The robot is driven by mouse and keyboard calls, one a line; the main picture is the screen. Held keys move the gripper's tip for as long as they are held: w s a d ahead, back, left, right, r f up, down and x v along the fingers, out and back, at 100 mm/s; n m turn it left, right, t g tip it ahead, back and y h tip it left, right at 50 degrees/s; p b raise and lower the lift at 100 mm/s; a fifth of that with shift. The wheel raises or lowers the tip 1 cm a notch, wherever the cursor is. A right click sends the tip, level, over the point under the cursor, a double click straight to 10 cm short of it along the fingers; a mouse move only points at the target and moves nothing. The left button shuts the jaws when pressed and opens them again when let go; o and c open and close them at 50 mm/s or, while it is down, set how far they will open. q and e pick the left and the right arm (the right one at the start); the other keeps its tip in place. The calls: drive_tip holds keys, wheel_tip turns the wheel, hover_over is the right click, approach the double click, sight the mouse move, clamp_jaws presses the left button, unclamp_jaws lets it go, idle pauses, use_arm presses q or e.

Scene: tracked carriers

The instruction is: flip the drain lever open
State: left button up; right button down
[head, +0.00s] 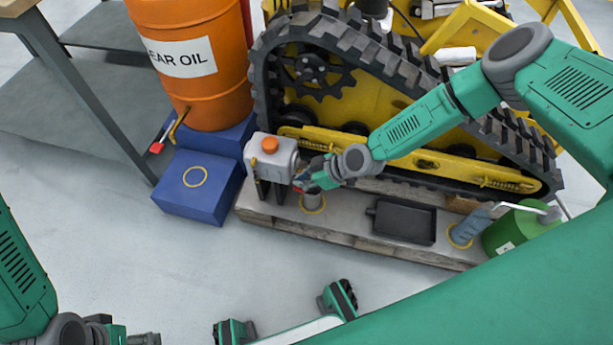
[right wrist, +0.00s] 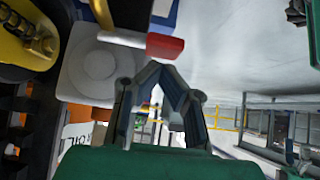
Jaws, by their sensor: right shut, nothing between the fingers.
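A small grey tank (head: 272,160) with an orange cap stands on the pallet in front of the tracked carrier. The lever with a red grip (right wrist: 165,46) sticks out from the tank's pale face, which fills the upper left of the right wrist view. In the head view the lever is mostly hidden by my right gripper (head: 304,180). In the right wrist view this gripper (right wrist: 164,80) is shut and empty, its tips just below the red grip. I cannot tell whether they touch. My left gripper (head: 128,333) shows only partly at the bottom left of the head view.
A yellow tracked carrier (head: 375,85) rises behind. An orange drum (head: 205,90) and blue box (head: 198,187) are at left. Floor in front is clear.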

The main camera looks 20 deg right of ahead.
drive_tip(key=shift+f, duration=0.3)
use_arm(q)
drive_tip(key=shift+f, duration=0.2)
use_arm(e)
drive_tip(key=shift+d, duration=0.15)
